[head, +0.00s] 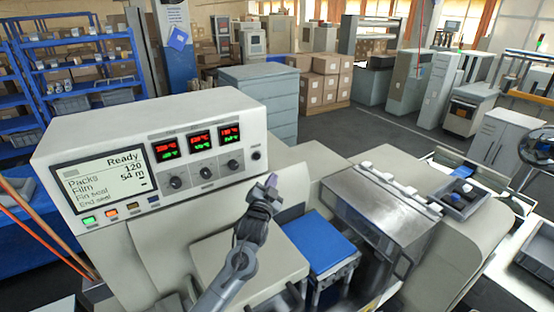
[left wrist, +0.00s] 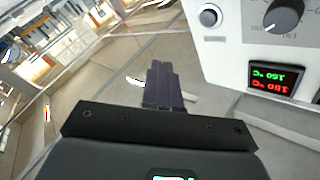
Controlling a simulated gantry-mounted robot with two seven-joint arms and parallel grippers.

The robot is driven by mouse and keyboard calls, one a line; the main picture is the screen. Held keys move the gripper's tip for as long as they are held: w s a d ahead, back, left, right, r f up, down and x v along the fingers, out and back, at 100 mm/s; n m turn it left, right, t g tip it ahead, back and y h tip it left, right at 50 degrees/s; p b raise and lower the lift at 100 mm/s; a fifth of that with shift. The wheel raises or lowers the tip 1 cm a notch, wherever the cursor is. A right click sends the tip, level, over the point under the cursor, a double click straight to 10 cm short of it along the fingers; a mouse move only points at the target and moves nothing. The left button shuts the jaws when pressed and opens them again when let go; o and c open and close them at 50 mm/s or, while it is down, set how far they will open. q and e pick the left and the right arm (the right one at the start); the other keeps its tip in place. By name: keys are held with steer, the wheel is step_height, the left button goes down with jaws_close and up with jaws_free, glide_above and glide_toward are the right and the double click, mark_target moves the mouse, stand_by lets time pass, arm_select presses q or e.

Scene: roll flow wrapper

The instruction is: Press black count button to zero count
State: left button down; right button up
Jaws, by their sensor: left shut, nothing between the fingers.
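The wrapper's control panel (head: 205,115) stands at the left in the head view. Its screen (head: 103,172) reads Ready, with Packs 120 and Film 54 m. A small round dark button (head: 256,156) sits at the panel's right end, right of the knobs. A round button in a pale ring (left wrist: 209,16) also shows at the top of the left wrist view, beside a knob. My left gripper (head: 271,181) is shut and empty, below and right of the button, apart from the panel. Its closed fingers show in the left wrist view (left wrist: 163,86). My right gripper is out of view.
Three black knobs (head: 206,173) and three red-green readouts (head: 199,139) sit left of the button. Small coloured buttons (head: 111,213) line the panel below the screen. A metal cover (head: 380,205) and a blue platform (head: 320,243) lie right of my arm.

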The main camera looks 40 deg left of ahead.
mark_target(257, 156)
arm_select(q)
steer(key=shift+w+d+r, duration=0.1)
steer(key=shift+w+r, duration=0.35)
steer(key=shift+w, duration=0.15)
steer(key=shift+w+a+b, duration=0.6)
steer(key=shift+a, duration=0.75)
steer(key=shift+w+a+b, duration=0.55)
steer(key=shift+a, duration=0.75)
steer(key=shift+w+a+b, duration=0.6)
steer(key=shift+a, duration=0.75)
steer(key=shift+a, duration=0.15)
steer(key=shift+w+a, duration=0.2)
steer(key=shift+a, duration=0.05)
